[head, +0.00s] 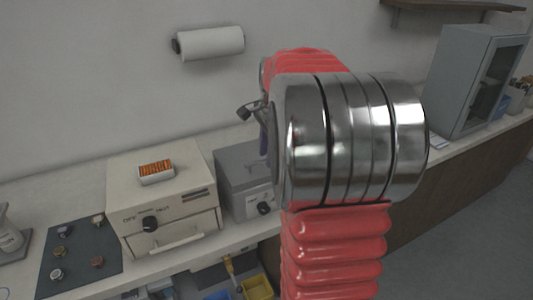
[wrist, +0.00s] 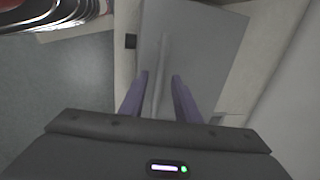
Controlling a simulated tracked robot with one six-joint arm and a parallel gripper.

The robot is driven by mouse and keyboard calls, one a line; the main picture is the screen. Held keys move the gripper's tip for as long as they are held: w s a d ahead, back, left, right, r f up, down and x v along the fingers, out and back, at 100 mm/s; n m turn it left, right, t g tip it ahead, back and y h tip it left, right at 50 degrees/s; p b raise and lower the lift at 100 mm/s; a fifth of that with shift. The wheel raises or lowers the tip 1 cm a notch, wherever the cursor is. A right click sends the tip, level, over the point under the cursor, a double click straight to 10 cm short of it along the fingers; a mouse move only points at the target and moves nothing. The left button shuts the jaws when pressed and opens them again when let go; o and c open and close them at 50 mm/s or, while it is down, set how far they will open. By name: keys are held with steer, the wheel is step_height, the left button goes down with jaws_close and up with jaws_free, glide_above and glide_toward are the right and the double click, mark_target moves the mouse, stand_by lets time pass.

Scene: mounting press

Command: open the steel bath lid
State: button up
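The steel bath (head: 232,200) is a grey box with a black knob on its front, standing on the counter right of the cream oven. Its grey lid (head: 236,160) lies flat and looks closed; my arm hides its right part. In the wrist view the lid (wrist: 205,50) fills the upper middle, with a thin bar handle (wrist: 163,48) running lengthwise. My gripper (wrist: 159,75) is open, its two purple fingers apart on either side of the handle's line. I cannot tell whether they touch the lid. In the head view my arm mostly hides the gripper.
The cream oven (head: 160,205), with a small tray (head: 156,172) of orange pieces on top, stands close left of the bath. A dark mat (head: 80,258) with several small round pieces lies further left. A glass-fronted cabinet (head: 462,85) stands at the right. A paper roll (head: 212,43) hangs on the wall.

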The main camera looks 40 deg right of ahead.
steer(key=shift+c, duration=0.5)
jaws_close()
